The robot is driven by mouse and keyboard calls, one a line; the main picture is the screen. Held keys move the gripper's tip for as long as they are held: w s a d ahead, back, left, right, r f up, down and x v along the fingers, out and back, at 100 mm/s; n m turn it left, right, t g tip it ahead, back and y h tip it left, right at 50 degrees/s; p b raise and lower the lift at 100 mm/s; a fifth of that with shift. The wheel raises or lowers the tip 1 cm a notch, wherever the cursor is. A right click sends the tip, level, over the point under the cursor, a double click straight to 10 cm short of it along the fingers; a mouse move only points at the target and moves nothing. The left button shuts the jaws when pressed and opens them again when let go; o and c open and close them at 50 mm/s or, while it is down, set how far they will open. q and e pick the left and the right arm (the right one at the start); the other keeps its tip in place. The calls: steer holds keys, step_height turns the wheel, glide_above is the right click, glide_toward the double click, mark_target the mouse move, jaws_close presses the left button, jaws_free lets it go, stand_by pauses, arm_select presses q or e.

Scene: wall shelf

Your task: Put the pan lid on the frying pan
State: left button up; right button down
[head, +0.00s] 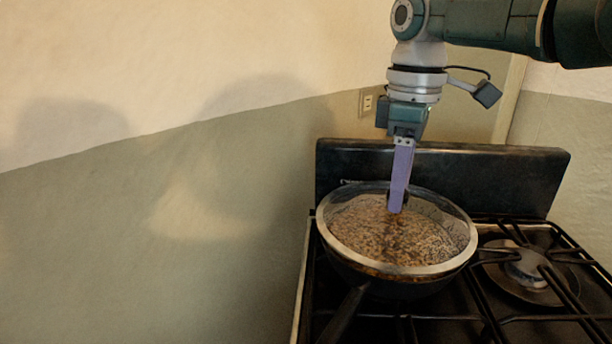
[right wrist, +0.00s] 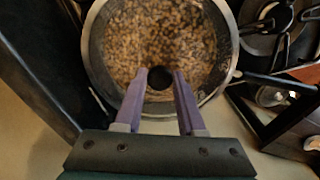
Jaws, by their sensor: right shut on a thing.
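The pan lid (head: 362,247) is see-through with a pale metal rim and lies over the dark frying pan (head: 400,287), roughly lined up with it. Whether its rim touches the pan all round I cannot tell. Brown, grainy contents show through the lid. My right gripper (head: 397,209), with purple fingers, comes down from above to the lid's middle. In the right wrist view its fingers (right wrist: 160,75) are on either side of the lid's dark round knob (right wrist: 160,84), shut on it. The pan's handle (head: 345,313) points toward the front left. My left gripper is not in view.
The pan stands on the left part of a black gas stove (head: 297,318). A bare burner (head: 527,268) under black grates is to the right. The stove's dark back panel (head: 480,180) rises behind the pan. A wall (head: 150,240) runs along the left.

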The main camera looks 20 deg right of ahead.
steer(key=shift+f, duration=0.2)
stand_by(0.5)
steer(key=shift+f, duration=0.2)
stand_by(0.5)
jaws_free()
stand_by(0.7)
step_height(320, 180, up, 2)
steer(key=shift+r+p, duration=0.1)
steer(key=shift+p, duration=0.85)
step_height(320, 180, up, 5)
steer(key=p, duration=0.5)
